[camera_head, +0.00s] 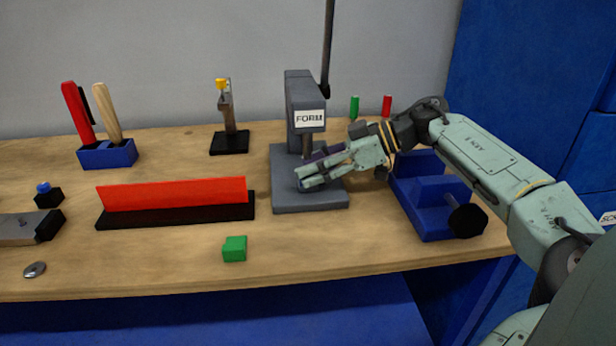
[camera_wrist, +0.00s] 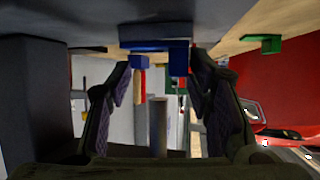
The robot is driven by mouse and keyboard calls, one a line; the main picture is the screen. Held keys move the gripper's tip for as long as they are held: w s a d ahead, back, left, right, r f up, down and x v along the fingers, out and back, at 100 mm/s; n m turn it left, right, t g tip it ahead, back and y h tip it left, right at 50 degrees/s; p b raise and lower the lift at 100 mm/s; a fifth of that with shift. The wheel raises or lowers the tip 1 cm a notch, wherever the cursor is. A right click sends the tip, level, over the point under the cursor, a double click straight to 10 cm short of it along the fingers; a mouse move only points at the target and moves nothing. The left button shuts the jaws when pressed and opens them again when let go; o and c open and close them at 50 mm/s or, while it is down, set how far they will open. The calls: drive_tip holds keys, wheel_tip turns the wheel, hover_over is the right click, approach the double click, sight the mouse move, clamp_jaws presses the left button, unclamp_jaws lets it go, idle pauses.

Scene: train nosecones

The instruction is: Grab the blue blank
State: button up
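In the wrist view, which looks upside down, a blue stepped block (camera_wrist: 178,57), apparently the blue blank, shows ahead of the fingers at the top centre. My gripper (camera_wrist: 160,75) is open, with a finger on each side and a clear gap between them. The blank appears beyond the fingertips; I cannot tell if they touch it. In the head view my gripper (camera_head: 303,180) is low over the base of the grey press marked FORM (camera_head: 300,115), its fingers pointing left. The blank is mostly or wholly hidden there by the fingers.
The press column and ram (camera_wrist: 158,125) are close around my gripper. A red fence (camera_head: 172,194) and a green block (camera_head: 235,249) lie to the left. A blue fixture (camera_head: 425,200) stands right, under my arm. A tool holder (camera_head: 107,154) is at the back left.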

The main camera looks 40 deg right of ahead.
clamp_jaws()
idle(0.3)
drive_tip(key=shift+w+a+r+p, duration=0.15)
drive_tip(key=shift+r+p, duration=0.15)
drive_tip(key=shift+p, duration=0.25)
